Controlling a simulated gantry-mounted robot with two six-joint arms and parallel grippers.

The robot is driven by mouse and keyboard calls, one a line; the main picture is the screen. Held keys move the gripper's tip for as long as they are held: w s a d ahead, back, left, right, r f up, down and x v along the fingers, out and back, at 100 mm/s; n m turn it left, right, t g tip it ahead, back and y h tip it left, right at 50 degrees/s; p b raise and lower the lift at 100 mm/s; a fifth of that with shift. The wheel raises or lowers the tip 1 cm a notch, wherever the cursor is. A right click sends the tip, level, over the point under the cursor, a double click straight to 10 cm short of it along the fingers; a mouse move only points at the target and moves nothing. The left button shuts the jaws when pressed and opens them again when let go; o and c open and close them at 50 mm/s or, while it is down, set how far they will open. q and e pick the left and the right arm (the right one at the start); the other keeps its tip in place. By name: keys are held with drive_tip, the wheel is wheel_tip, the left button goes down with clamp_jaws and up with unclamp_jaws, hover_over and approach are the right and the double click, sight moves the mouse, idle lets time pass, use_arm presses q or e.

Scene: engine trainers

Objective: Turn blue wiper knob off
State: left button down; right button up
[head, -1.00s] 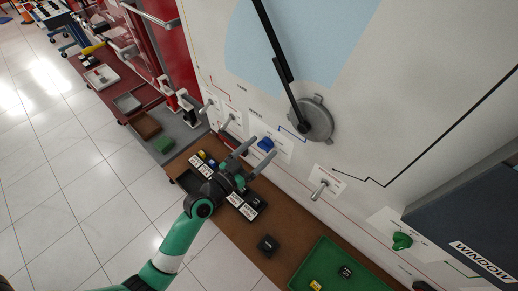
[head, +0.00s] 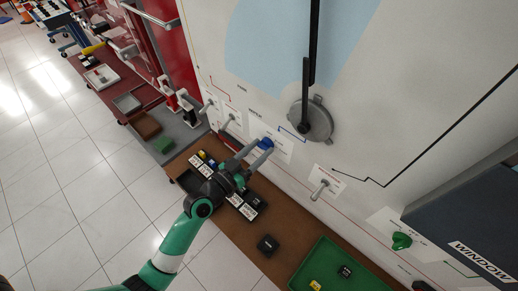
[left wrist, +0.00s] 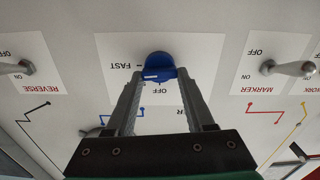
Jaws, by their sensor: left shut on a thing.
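The blue wiper knob (head: 266,142) sits on a white label on the upright panel. In the left wrist view the knob (left wrist: 159,64) lies between the fingertips; its white mark is on the near side, left of centre. Upside-down words FAST, left of it, and OFF, below it, show on the label. My left gripper (head: 262,148) is shut on the blue knob, with one finger on each side (left wrist: 158,76). The black wiper arm (head: 309,80) stands nearly upright from its grey round mount (head: 318,121). My right gripper is out of view.
Toggle switches (head: 320,188) flank the knob on the panel, and a green knob (head: 401,241) is at the lower right. Below, a brown shelf (head: 232,241) holds black blocks (head: 268,244) and a green tray (head: 312,262). Tiled floor lies open to the left.

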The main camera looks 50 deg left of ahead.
use_arm(q)
drive_tip(key=n, duration=0.4)
drive_tip(key=shift+a+p, duration=0.1)
drive_tip(key=shift+p, duration=0.2)
drive_tip(key=n+p, duration=0.1)
drive_tip(key=n, duration=0.3)
drive_tip(key=shift+a+n, duration=0.1)
drive_tip(key=shift+n, duration=0.2)
drive_tip(key=n, duration=0.4)
drive_tip(key=shift+f+n+p, duration=0.1)
drive_tip(key=shift+n+p, duration=0.2)
drive_tip(key=shift+p, duration=0.1)
drive_tip(key=shift+f+n+p, duration=0.1)
drive_tip(key=shift+n+p, duration=0.2)
drive_tip(key=shift+n, duration=1.5)
drive_tip(key=shift+c, duration=1.3)
unclamp_jaws()
